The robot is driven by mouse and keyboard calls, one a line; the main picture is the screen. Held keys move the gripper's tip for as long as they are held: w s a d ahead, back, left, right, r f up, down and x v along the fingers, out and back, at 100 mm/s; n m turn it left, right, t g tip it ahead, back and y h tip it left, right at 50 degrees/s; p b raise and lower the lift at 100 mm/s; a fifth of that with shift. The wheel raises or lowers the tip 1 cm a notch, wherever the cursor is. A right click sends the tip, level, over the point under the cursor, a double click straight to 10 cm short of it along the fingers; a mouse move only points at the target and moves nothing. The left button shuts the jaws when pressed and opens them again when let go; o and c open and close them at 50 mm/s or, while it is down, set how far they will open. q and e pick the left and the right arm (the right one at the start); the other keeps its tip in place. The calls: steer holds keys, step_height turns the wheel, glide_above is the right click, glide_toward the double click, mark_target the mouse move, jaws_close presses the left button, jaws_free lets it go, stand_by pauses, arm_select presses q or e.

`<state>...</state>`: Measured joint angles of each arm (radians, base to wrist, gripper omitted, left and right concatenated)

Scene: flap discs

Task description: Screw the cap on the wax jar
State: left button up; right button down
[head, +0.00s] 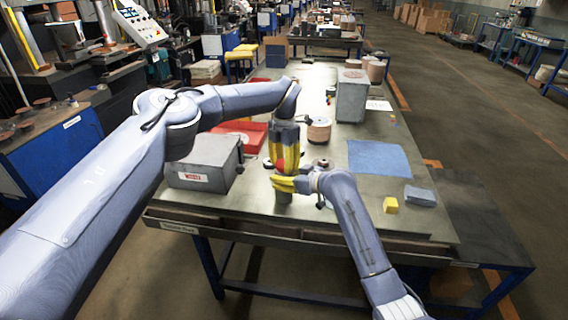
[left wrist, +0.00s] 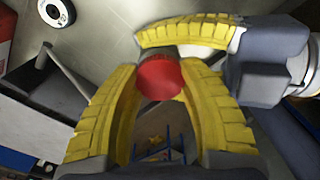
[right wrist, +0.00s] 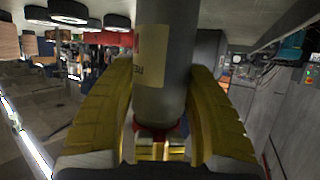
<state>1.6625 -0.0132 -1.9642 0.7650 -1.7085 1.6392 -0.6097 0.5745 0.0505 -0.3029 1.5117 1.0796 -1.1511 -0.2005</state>
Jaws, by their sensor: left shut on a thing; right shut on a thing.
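The wax jar (right wrist: 162,70) is a grey cylinder with a pale label, inverted in the right wrist view. In the head view its lower part (head: 284,197) shows below my right gripper (head: 287,183), which is shut around its body. The red cap (left wrist: 160,80) sits between the fingers of my left gripper (head: 282,160), which points down from above and is shut on it. The cap also shows in the head view (head: 281,165) at the jar's top. It appears to meet the jar; I cannot tell whether the threads are engaged.
A grey box (head: 205,160) and red tray (head: 245,130) lie left of the grippers. A stack of discs (head: 319,130) and tall grey container (head: 351,97) stand behind. A blue mat (head: 378,158), yellow cube (head: 390,204) and blue-grey block (head: 420,196) are right. The front-right table is mostly clear.

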arm_select(q)
steer(key=m, duration=0.7)
steer(key=o, duration=1.2)
steer(key=shift+o, duration=0.2)
steer(key=shift+r, duration=0.1)
steer(key=shift+r, duration=2.15)
steer(key=shift+o, duration=0.6)
